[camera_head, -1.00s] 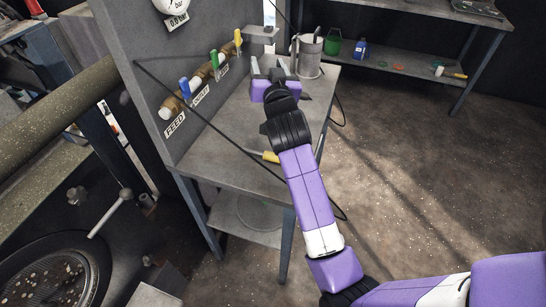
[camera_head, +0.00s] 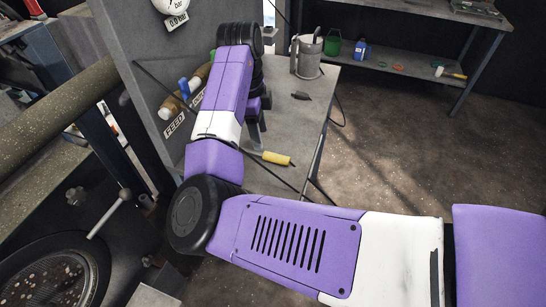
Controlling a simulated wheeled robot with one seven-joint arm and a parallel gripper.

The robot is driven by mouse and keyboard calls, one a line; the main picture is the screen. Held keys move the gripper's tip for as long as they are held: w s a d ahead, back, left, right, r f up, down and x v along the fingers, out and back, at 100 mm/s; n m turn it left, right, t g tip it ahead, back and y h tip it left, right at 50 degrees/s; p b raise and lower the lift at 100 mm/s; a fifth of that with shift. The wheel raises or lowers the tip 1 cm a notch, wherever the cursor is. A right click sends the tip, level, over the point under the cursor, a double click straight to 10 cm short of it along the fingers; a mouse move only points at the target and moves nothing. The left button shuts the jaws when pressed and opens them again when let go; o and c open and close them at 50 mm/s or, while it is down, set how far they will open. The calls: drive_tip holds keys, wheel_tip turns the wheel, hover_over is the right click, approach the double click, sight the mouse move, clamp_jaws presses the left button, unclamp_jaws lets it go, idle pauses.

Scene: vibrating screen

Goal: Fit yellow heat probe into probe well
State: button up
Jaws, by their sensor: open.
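The yellow heat probe (camera_head: 277,158) lies on the grey bench (camera_head: 290,125), its yellow grip towards the bench's right edge. A thin dark cable runs close by it. My gripper (camera_head: 257,134) is open, fingers pointing down, just above and behind the probe in the picture. I see nothing between its fingers, though my arm hides part of them. I cannot make out the probe well; my forearm and wrist cover the back left of the bench and part of the upright panel.
A metal mug with tools (camera_head: 307,57) stands at the bench's back, with a small dark wedge (camera_head: 301,95) in front. The upright panel (camera_head: 125,45) with labelled valves (camera_head: 172,106) borders the bench at left. A shelf (camera_head: 400,70) stands behind. Floor at right is clear.

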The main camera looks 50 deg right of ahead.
sight(264, 153)
drive_tip(key=f, duration=0.5)
drive_tip(key=f+p, duration=0.1)
drive_tip(key=f, duration=0.1)
drive_tip(key=shift+s+d+f, duration=0.3)
drive_tip(key=shift+s+d, duration=0.05)
drive_tip(key=shift+s, duration=0.05)
clamp_jaws()
